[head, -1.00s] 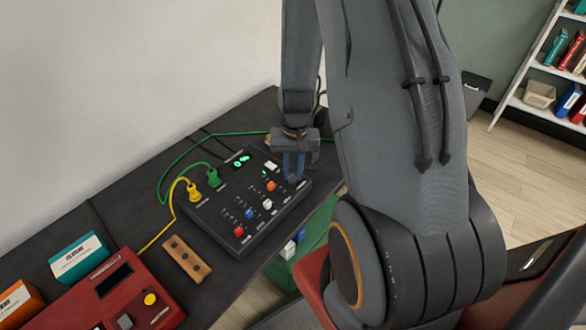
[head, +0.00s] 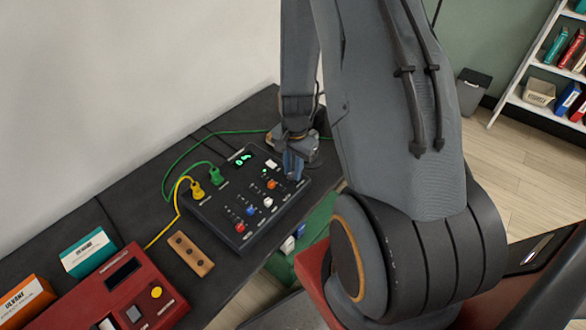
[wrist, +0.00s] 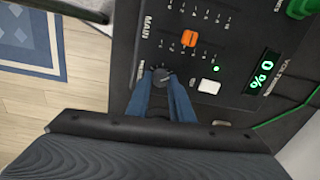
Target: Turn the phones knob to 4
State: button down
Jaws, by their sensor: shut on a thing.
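The black mixer box (head: 266,226) lies on the dark bench, with coloured sliders and a small green-lit display. The phones knob (wrist: 162,77) is a dark round knob near the box's edge in the wrist view, with a ring of small marks around it. My gripper (wrist: 161,88) points down at it, its two blue fingers on either side, shut on the knob. In the head view my gripper (head: 293,168) is at the box's far right corner and hides the knob. I cannot read the knob's setting.
An orange slider cap (wrist: 189,38) and a white button (wrist: 209,86) sit close to my fingers. The display (wrist: 262,70) seems to read 0%. Yellow (head: 197,190) and green (head: 215,176) plugs stand on the box's left side. A red device (head: 125,295) lies at front left.

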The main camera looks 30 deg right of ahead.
aim_at(293, 174)
dwell(0.4)
jog(key=c, duration=1.6)
grip_release()
jog(key=shift+o, duration=0.2)
jog(key=shift+r, duration=0.15)
jog(key=shift+s+r+b, duration=0.1)
jog(key=shift+r+b, duration=0.85)
jog(key=shift+r, duration=2.85)
jog(key=s+a+r+n+b, duration=0.2)
jog(key=s+a+r+n, duration=0.1)
jog(key=a+n, duration=0.3)
jog(key=s+a+r+n+t+b, duration=0.1)
jog(key=s+a+r+n+b, duration=0.1)
jog(key=s+a+r+n, duration=0.2)
jog(key=a+r+n, duration=0.1)
jog(key=a+n, duration=0.2)
jog(key=shift+s+r, duration=0.2)
jog(key=shift+r, duration=0.05)
